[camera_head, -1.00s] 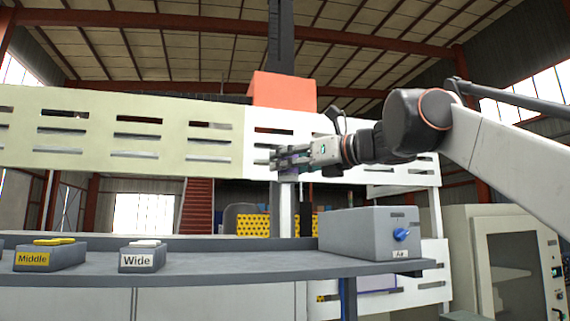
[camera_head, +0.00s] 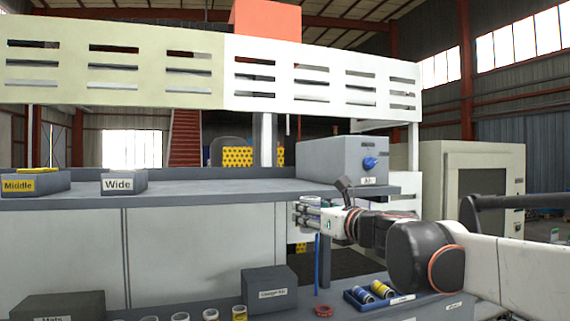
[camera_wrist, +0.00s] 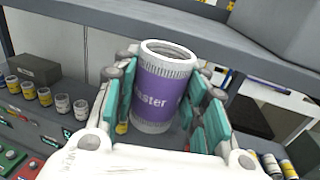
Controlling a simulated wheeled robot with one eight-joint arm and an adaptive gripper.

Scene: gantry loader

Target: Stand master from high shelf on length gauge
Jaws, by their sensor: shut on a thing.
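The master (camera_wrist: 162,92) is a white-rimmed hollow cylinder with a purple band; "aster" is readable on it in the wrist view. My gripper (camera_wrist: 165,100) is shut on it, with teal pads on both sides, and the master stands roughly upright between them. In the head view my gripper (camera_head: 305,213) holds the master in the air, below the level of the high shelf (camera_head: 225,195) and in front of its right part. Below and left of it a dark grey box (camera_head: 262,282) with a small white label stands on the lower bench. I cannot surely identify the length gauge.
The "Middle" (camera_head: 38,185) and "Wide" (camera_head: 124,186) blocks and a grey box with a blue knob (camera_head: 342,158) stand on the high shelf. Below are several small cylinders (camera_head: 240,313), a red ring (camera_head: 323,311) and a blue tray (camera_head: 352,297) with banded cylinders.

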